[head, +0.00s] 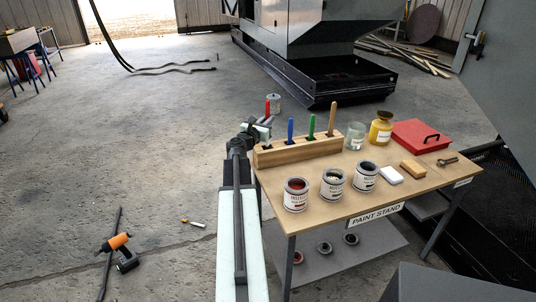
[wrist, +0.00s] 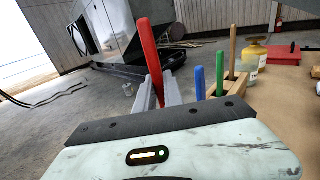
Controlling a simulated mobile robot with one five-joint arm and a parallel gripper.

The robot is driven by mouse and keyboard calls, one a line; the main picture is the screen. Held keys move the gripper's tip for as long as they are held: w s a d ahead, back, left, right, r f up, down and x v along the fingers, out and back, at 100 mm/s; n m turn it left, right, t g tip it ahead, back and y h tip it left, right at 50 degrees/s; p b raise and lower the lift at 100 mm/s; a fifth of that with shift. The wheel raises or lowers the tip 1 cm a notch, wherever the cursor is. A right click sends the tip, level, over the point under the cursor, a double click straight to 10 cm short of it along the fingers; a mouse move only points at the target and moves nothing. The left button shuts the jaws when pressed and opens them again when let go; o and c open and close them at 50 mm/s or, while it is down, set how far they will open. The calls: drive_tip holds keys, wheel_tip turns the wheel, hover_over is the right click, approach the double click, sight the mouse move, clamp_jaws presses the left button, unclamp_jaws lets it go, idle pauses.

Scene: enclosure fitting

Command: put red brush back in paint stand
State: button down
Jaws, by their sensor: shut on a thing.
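The red brush (head: 267,109) is upright at the left end of the wooden brush block (head: 290,153) on the paint stand (head: 325,198). My gripper (head: 260,127) is shut on it. In the wrist view the red handle (wrist: 150,50) rises between my grey fingers (wrist: 158,92), tilted a little. The brush's lower end is hidden, so I cannot tell whether it sits in a slot. The block also holds a blue brush (head: 291,129), a green brush (head: 311,125) and a plain wooden-handled brush (head: 332,118).
Paint tins (head: 333,184) stand in front of the block. A glass jar (head: 355,137), yellow bottle (head: 380,130) and red box (head: 415,134) are at the back right. An orange drill (head: 118,243) lies on the floor at left.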

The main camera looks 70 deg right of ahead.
sight(268, 145)
wheel_tip(268, 145, down, 10)
drive_tip(key=b, duration=0.7)
drive_tip(key=shift+r+b, duration=0.2)
drive_tip(key=shift+b, duration=0.1)
drive_tip(key=shift+r, duration=0.25)
drive_tip(key=shift+f, duration=0.2)
drive_tip(key=c, duration=1.5)
unclamp_jaws()
drive_tip(key=shift+o, duration=0.2)
drive_tip(key=shift+r, duration=0.1)
drive_tip(key=shift+a+r+p, duration=0.15)
drive_tip(key=shift+a+p, duration=0.1)
drive_tip(key=shift+p, duration=0.05)
drive_tip(key=w+a, duration=0.1)
drive_tip(key=a, duration=1)
drive_tip(key=shift+a, duration=0.25)
drive_tip(key=shift+w, duration=0.1)
